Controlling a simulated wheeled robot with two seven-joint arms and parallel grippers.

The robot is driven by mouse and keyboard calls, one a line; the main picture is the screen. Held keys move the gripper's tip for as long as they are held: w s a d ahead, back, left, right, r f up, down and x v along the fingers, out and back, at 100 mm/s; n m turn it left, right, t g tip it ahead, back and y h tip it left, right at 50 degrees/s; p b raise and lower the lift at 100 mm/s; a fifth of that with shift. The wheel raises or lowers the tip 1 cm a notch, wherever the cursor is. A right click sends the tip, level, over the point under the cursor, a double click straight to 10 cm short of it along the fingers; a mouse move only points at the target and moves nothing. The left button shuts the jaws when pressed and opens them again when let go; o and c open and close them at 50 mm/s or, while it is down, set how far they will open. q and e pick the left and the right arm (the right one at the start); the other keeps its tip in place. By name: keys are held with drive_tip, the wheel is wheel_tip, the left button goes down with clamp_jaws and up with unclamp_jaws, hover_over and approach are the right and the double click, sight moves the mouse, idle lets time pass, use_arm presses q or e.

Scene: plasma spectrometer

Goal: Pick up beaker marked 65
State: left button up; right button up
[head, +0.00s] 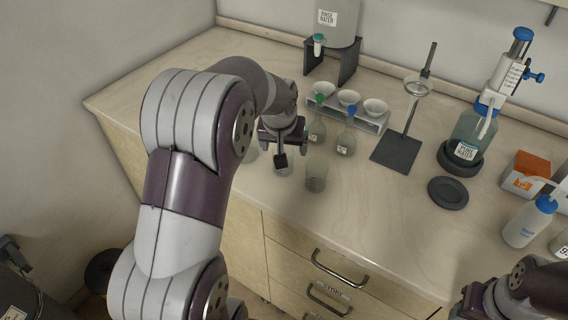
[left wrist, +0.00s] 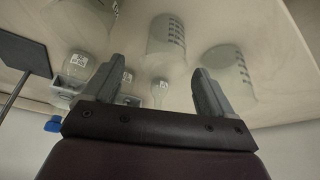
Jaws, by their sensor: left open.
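Three clear beakers stand at the counter's front left in the head view: one on the left (head: 251,151), one in the middle (head: 284,168) and one on the right (head: 316,179). My left gripper (head: 281,158) is open above the middle one and partly hides it. In the left wrist view, the open fingers (left wrist: 155,68) have nothing held between them. Two graduated beakers, one near the middle (left wrist: 166,38) and one at right (left wrist: 229,68), show beyond them. Another glass vessel with a white label (left wrist: 88,14) is cut by the top edge. I cannot read which is marked 65.
A ring stand (head: 398,152) is to the right. The front middle counter (head: 390,220) is clear. My right arm shows at lower right.

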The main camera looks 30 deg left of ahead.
use_arm(q)
drive_tip(key=x, duration=0.5)
drive_tip(key=shift+w+a+f, duration=0.1)
drive_tip(key=shift+a+f, duration=0.15)
drive_tip(key=shift+a, duration=0.05)
drive_tip(key=c, duration=1.1)
drive_tip(key=shift+o, duration=0.2)
drive_tip(key=shift+r, duration=0.1)
